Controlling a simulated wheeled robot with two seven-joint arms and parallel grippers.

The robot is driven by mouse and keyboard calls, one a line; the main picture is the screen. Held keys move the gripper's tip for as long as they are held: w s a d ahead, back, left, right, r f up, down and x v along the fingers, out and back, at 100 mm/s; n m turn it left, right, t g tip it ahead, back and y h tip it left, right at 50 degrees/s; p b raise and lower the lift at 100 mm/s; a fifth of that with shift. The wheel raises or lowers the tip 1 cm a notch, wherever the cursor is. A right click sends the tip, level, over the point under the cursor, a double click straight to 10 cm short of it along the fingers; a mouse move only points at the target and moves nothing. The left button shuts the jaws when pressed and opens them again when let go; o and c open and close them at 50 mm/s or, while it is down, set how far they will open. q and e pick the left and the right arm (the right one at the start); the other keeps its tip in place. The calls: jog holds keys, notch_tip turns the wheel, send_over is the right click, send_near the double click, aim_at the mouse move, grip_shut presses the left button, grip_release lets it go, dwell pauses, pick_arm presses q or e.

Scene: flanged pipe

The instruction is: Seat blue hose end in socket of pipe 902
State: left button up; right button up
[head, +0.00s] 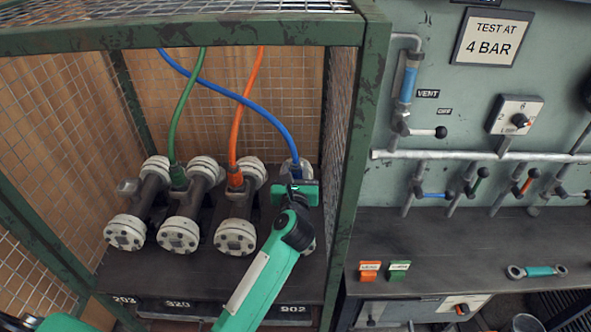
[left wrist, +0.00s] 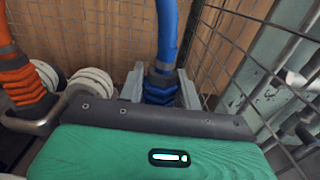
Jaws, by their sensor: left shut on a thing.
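My left gripper (head: 295,170) is at the rightmost pipe position, shut on the blue hose end (left wrist: 160,87). Its grey fingers stand on both sides of the ribbed blue collar in the left wrist view. The blue hose (head: 245,100) rises from it and arcs to the upper left. Pipe 902 (head: 310,244) is mostly hidden behind my gripper and wrist; a bit of its near flange shows. The number plate 902 (head: 293,309) is on the front edge below. The socket is hidden, so I cannot tell whether the hose end is in it. My right gripper is not in view.
An orange hose (head: 245,110) and a green hose (head: 186,110) run down to neighbouring flanged pipes on the left. A green cage post (head: 352,180) and wire mesh stand close on the right. A valve panel (head: 460,120) and bench (head: 450,240) lie beyond.

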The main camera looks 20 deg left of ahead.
pick_arm(q)
jog(key=shift+f, duration=0.15)
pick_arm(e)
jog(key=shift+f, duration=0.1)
pick_arm(q)
jog(key=o, duration=1.3)
jog(key=shift+f, duration=0.1)
jog(key=shift+c, duration=0.2)
jog(key=shift+s+d, duration=0.1)
jog(key=shift+s, duration=0.3)
jog(key=b+v, duration=0.1)
jog(key=v, duration=1)
jog(key=shift+s+d, duration=0.1)
jog(key=shift+s, duration=0.15)
jog(key=shift+v, duration=0.8)
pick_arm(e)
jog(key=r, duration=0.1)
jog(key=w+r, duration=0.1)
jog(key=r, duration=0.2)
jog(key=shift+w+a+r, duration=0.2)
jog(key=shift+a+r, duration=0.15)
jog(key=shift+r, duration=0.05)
